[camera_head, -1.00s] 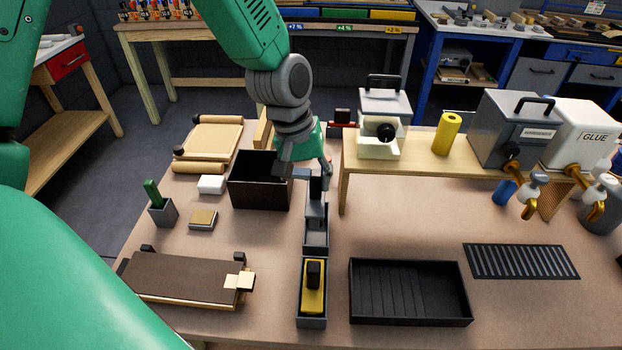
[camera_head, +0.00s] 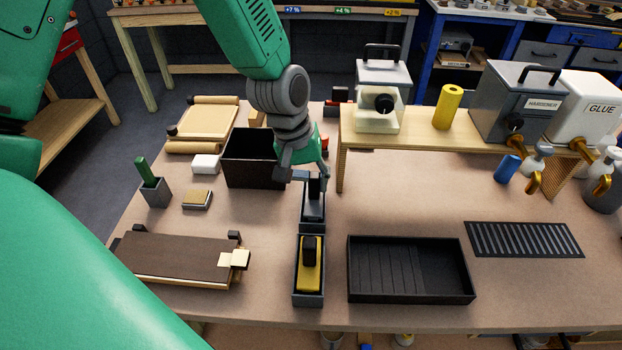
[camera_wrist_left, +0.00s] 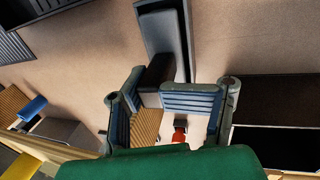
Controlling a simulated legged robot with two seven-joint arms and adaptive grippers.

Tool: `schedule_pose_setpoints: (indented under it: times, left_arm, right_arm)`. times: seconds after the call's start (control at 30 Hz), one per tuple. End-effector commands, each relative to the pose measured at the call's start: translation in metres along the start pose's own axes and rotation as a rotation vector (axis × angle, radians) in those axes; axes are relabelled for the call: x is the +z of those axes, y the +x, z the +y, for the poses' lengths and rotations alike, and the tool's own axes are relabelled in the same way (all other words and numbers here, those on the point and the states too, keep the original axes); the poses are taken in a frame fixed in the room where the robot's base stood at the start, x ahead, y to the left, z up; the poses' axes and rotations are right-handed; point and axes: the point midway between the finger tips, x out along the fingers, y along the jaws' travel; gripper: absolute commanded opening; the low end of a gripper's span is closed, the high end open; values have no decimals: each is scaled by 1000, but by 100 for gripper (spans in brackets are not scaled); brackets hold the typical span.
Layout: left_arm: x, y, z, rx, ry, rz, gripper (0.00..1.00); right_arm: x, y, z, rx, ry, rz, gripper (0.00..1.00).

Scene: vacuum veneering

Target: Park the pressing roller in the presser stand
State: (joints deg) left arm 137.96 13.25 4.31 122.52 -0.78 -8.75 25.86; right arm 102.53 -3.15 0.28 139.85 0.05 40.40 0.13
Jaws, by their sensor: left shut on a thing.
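My left gripper (camera_head: 307,177) is shut on the dark upright handle of a tool, which I take to be the pressing roller (camera_head: 315,187). The handle also shows between the fingers in the left wrist view (camera_wrist_left: 155,76). My right gripper is not in view.
A second grey holder (camera_head: 298,297) with a yellow-based, black-handled tool (camera_head: 309,265) stands directly in front. A dark open box (camera_head: 253,160) is close left of my gripper. A raised wooden shelf (camera_head: 420,128) stands right; a black tray (camera_head: 410,295) lies front right.

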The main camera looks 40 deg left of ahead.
Motion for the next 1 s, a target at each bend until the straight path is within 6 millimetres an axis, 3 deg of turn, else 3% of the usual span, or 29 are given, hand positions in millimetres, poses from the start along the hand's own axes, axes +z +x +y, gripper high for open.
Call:
schedule_pose_setpoints:
  times: [0.23, 0.27, 0.3, 0.37, 0.4, 0.77, 1.0]
  left_arm:
    - [-1, 0, -2, 2, 0, -1, 0]
    - [-1, 0, -2, 3, 0, -1, 28]
    - [-1, 0, -2, 3, 0, -1, 42]
    - [-1, 0, -2, 3, 0, -1, 63]
    - [-1, 0, -2, 3, 0, -1, 66]
    - [-1, -5, -1, 2, 1, 0, 66]
    - [-3, -46, -2, 6, 1, 5, 66]
  right_arm:
    - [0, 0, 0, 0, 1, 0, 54]
    - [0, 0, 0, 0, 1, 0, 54]
    - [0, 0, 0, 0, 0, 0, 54]
    - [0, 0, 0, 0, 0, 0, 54]
    - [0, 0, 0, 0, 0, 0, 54]
    - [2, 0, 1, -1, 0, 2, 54]
    - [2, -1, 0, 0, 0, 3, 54]
